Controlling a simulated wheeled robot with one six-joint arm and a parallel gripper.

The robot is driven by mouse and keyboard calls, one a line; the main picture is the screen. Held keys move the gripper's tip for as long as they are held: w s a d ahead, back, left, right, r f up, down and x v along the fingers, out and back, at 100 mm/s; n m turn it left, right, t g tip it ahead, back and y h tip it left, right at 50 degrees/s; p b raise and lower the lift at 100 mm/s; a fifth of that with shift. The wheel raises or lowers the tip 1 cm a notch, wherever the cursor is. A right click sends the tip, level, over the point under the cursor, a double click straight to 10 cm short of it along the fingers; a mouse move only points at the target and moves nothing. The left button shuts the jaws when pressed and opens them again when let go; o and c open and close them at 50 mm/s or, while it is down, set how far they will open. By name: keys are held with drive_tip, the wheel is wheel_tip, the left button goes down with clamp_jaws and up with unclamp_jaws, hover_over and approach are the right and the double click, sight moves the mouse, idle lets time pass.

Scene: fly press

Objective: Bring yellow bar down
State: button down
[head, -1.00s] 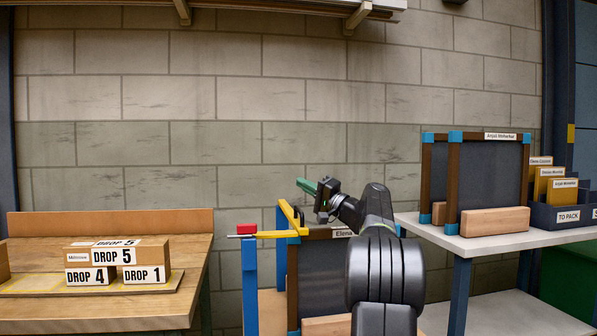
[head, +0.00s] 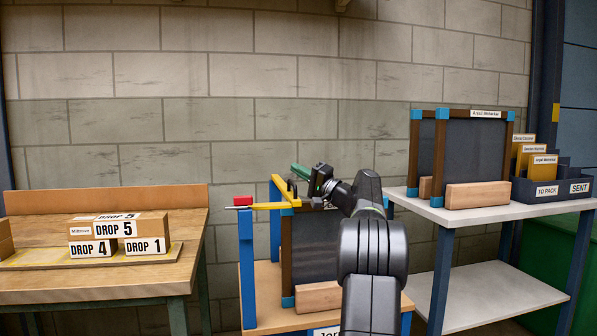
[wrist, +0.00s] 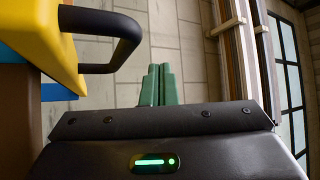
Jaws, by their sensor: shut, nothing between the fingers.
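In the wrist view the yellow part (wrist: 38,35) fills the upper left, with the black handle (wrist: 125,45) jutting right. My gripper (head: 300,171) is just above and right of the handle, its green fingers pointing left. In the wrist view the fingers (wrist: 158,80) are together, empty and beside the handle, apart from it.
A dark framed screen (head: 310,250) and a wooden block (head: 318,297) are on the press stand, partly behind my arm. A wooden bench (head: 100,295) with DROP boxes (head: 120,225) stands left. A white table (head: 510,208) with framed screens (head: 480,150) stands right.

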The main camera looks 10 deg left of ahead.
drive_tip(key=p+v, duration=0.1)
drive_tip(key=v, duration=1.2)
drive_tip(key=shift+d+f+p, duration=0.15)
drive_tip(key=shift+d+p, duration=0.1)
drive_tip(key=shift+p, duration=0.1)
drive_tip(key=shift+s, duration=0.1)
drive_tip(key=b+x, duration=0.1)
drive_tip(key=x, duration=1.3)
drive_tip(key=shift+b, duration=0.4)
drive_tip(key=shift+d, duration=0.15)
